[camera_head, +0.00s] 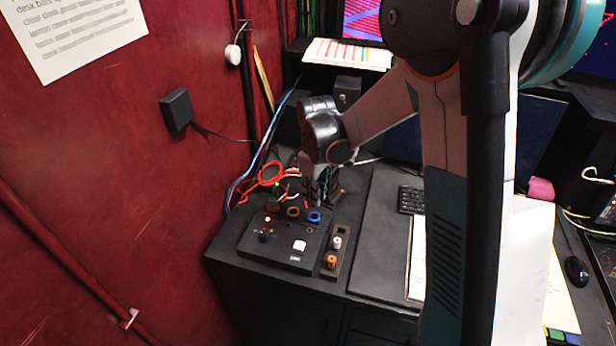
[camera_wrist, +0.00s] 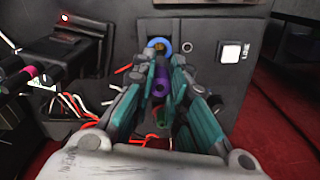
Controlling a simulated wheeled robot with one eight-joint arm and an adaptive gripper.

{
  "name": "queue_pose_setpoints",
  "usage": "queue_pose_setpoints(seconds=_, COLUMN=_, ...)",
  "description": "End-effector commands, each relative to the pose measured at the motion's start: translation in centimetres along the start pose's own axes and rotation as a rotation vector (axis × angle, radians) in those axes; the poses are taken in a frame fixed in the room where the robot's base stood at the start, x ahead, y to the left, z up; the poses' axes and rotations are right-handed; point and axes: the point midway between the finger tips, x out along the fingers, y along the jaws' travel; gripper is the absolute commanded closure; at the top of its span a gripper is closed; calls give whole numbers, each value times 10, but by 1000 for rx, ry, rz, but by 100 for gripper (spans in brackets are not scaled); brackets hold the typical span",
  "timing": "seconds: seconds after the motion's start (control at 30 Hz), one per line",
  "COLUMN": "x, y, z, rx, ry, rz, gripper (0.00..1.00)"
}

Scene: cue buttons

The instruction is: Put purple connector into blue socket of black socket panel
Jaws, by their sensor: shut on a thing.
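The black socket panel (camera_head: 270,248) lies on the desk corner in the head view. Its blue socket (camera_head: 314,217) is a blue ring at the panel's upper right; it also shows at the top of the wrist view (camera_wrist: 159,44). My gripper (camera_head: 321,190) is just above and behind this ring in the head view. In the wrist view its teal fingers (camera_wrist: 167,72) are shut around the purple connector (camera_wrist: 161,84), which points toward the blue ring. Whether the connector's tip touches or enters the socket cannot be told. The fingers hide part of the connector.
The panel also carries a yellow-brown ring (camera_head: 293,212), a red light (camera_head: 267,219) and a white button (camera_head: 299,246). A small holder with a white and an orange connector (camera_head: 332,261) stands right of it. Loose wires and a red ring-shaped tool (camera_head: 270,174) lie behind.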

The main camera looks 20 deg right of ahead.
Motion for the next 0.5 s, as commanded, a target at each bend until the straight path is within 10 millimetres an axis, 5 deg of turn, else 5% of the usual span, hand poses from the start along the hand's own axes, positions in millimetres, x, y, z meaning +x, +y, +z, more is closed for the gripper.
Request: queue_pose_setpoints(seconds=0.5, x=29, y=0, z=0, rx=0, ry=0, rz=0, gripper=100)
